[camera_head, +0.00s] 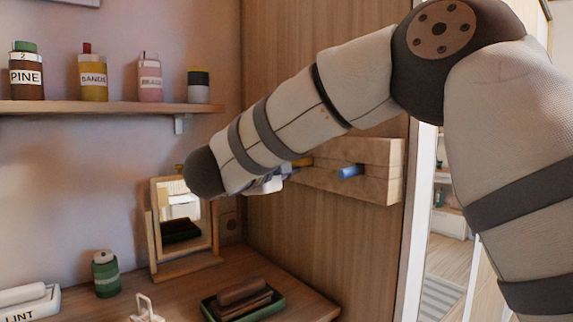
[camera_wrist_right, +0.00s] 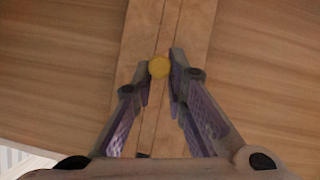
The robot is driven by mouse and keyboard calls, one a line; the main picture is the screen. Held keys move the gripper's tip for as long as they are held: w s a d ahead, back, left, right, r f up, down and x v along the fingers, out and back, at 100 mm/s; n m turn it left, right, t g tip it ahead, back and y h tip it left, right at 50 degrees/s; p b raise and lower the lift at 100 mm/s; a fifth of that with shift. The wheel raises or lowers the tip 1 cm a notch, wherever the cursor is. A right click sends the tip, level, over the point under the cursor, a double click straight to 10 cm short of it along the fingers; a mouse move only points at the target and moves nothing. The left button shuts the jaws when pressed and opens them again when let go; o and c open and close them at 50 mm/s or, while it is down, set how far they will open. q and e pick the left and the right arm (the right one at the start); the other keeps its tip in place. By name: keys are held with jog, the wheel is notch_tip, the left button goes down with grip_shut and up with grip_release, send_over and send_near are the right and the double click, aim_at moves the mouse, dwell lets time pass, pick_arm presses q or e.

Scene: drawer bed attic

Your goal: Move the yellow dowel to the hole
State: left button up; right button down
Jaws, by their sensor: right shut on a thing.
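The yellow dowel (camera_wrist_right: 159,68) shows as a round end between the fingertips of my right gripper (camera_wrist_right: 160,70) in the right wrist view. The fingers are closed in on its sides. The wooden block (camera_wrist_right: 141,98) lies behind it; I cannot tell whether the dowel sits in the block or in front of it. In the head view the yellow dowel (camera_head: 303,162) shows as a small piece near the left part of the wooden block (camera_head: 378,182). My right forearm hides most of the right gripper (camera_head: 275,180) there. The hole is not clearly visible. My left gripper is not in view.
A blue dowel (camera_head: 350,171) sticks out of the block, to the right of the yellow one. Below are a framed mirror (camera_head: 158,235), a green jar (camera_head: 105,274) and a dark green tray (camera_head: 262,309) on the desk. A shelf (camera_head: 95,107) holds several jars.

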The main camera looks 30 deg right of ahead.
jog(key=shift+w+d, duration=0.1)
jog(key=shift+d, duration=1.35)
jog(key=c, duration=1.5)
grip_release()
jog(key=shift+a, duration=0.1)
jog(key=v, duration=1.1)
jog(key=shift+a+r, duration=0.15)
jog(key=shift+a, duration=0.2)
